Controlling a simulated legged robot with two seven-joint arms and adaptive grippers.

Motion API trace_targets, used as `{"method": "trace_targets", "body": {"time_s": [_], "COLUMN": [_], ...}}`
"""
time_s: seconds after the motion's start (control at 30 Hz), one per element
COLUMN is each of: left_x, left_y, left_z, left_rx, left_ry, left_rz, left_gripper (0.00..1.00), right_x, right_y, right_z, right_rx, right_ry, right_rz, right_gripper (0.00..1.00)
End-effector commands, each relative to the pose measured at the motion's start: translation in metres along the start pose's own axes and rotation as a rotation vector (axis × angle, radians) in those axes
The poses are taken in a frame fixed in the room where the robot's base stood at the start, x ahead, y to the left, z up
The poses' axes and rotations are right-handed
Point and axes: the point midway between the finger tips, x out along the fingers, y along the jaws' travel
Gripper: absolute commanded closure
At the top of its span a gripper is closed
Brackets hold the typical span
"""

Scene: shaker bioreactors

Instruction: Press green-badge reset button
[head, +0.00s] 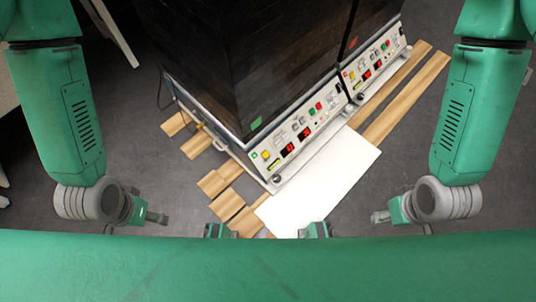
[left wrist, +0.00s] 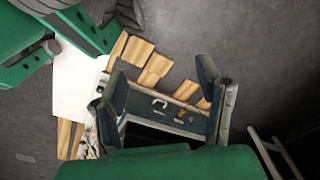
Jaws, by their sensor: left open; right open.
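Two dark shaker bioreactors stand side by side in the head view. The nearer, left bioreactor (head: 215,70) has a green badge (head: 256,123) low on its dark front. Its white control panel (head: 300,136) carries red displays, a yellow button (head: 265,155), and small green and red buttons (head: 315,108). The labels are too small to read, so I cannot tell which is reset. My left gripper (head: 157,217) is apart from the panel, at lower left; in the left wrist view its fingers (left wrist: 162,75) are spread and empty. My right gripper (head: 380,216) is open at lower right, touching nothing.
The right bioreactor (head: 375,15) has a red badge (head: 354,42) and a similar panel (head: 370,66). A white board (head: 320,180) and wooden slats (head: 405,95) lie on the grey floor before and around the machines. Floor at both sides is open.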

Motion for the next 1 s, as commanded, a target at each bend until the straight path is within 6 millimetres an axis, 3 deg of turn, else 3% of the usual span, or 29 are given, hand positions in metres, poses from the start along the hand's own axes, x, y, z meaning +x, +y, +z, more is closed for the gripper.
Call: {"method": "trace_targets", "body": {"time_s": [0.03,0.13,0.17,1.0], "left_x": [0.0000,0.0000,0.0000,0.0000], "left_y": [-0.0003,-0.0005,-0.0006,-0.0006], "left_z": [0.0000,0.0000,0.0000,0.0000], "left_rx": [-0.001,-0.001,-0.001,-0.001], "left_ry": [0.000,0.000,0.000,0.000], "left_rz": [0.000,-0.001,-0.001,-0.001], "left_gripper": [0.63,0.98,1.00,1.00], "right_x": [0.0000,0.0000,0.0000,0.0000], "right_y": [-0.0003,-0.0005,-0.0006,-0.0006], "right_z": [0.0000,0.0000,0.0000,-0.0001], "right_rx": [-0.001,-0.001,-0.002,-0.002], "right_ry": [0.000,0.000,0.000,0.000], "right_rz": [0.000,-0.001,-0.001,-0.001], "right_gripper": [0.52,0.52,0.52,0.52]}}
